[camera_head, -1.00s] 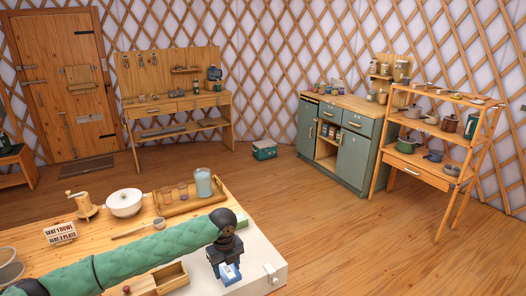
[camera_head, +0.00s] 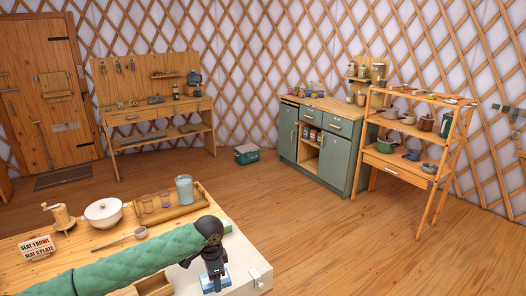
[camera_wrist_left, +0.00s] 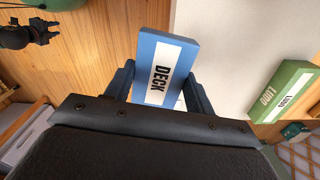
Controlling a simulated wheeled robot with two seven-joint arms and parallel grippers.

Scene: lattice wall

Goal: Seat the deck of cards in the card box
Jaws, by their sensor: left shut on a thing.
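The deck of cards is a blue block with a white panel reading DECK (camera_wrist_left: 165,70). In the head view its blue end (camera_head: 214,282) shows below the hand. My left gripper (camera_head: 214,268) is shut on it; in the wrist view the fingers lie on both sides of it. The deck is over the white table surface; I cannot tell whether it touches it. I cannot make out a card box for certain. An open wooden drawer or tray (camera_head: 155,286) shows partly behind my arm. A black gripper, apparently my right one (camera_wrist_left: 30,36), shows at the wrist view's upper left, its jaws unclear.
A green LUDO box (camera_wrist_left: 284,92) lies on the white surface beyond the deck. A wooden tray (camera_head: 185,209) with cups and a pitcher, a white bowl (camera_head: 103,213), a grinder (camera_head: 60,216) and a sign (camera_head: 37,248) stand on the table.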

